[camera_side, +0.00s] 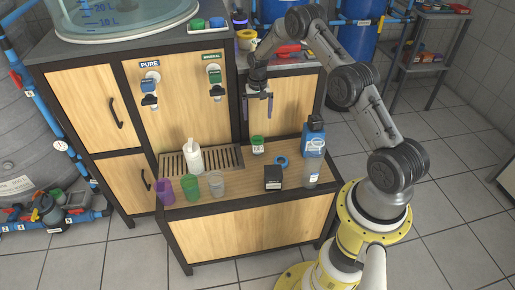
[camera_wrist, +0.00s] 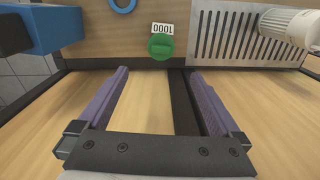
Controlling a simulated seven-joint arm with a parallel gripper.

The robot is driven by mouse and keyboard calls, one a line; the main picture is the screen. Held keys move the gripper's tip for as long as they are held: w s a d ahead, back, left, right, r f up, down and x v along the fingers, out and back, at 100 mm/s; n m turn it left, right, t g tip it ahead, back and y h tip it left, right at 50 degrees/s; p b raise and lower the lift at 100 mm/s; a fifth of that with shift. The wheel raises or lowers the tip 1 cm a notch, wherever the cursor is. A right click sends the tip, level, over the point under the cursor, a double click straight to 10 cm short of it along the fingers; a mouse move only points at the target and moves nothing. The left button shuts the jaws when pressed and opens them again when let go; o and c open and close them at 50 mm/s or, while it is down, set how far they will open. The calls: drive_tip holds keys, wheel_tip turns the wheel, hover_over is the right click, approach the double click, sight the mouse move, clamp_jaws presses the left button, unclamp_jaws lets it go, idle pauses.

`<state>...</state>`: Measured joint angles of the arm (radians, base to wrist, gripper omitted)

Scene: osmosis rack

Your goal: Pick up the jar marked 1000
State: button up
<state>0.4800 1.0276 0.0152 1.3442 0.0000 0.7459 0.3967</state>
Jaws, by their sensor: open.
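The jar marked 1000 (camera_wrist: 160,46) shows its green lid and white label in the wrist view, just past my fingertips at the top centre. The label reads upside down there. In the side view the small green-lidded jar (camera_side: 258,146) stands upright on the wooden counter, right of the drain grate. My gripper (camera_side: 258,117) is above it, in front of the cabinet door. In the wrist view my gripper (camera_wrist: 158,72) has its two purple fingers spread wide, with nothing between them. The jar is not touched.
A blue ring (camera_side: 281,161), a black box (camera_side: 272,179), a blue container (camera_side: 313,136) and a clear bottle (camera_side: 312,169) stand to the right. A white bottle (camera_side: 194,158) is on the grate (camera_side: 231,157). Purple (camera_side: 165,191), green (camera_side: 191,188) and clear (camera_side: 216,184) cups line the front left.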

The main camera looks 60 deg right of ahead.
sight(257, 141)
wheel_tip(257, 141, down, 10)
drive_tip(key=shift+d+r, duration=0.15)
drive_tip(key=shift+r, duration=0.05)
drive_tip(key=shift+a+f, duration=0.15)
drive_tip(key=shift+f, duration=1.25)
drive_tip(key=shift+a+f, duration=0.1)
drive_tip(key=shift+f, duration=1.25)
drive_tip(key=c, duration=1.4)
drive_tip(key=shift+r, duration=0.1)
drive_tip(key=shift+c, duration=0.2)
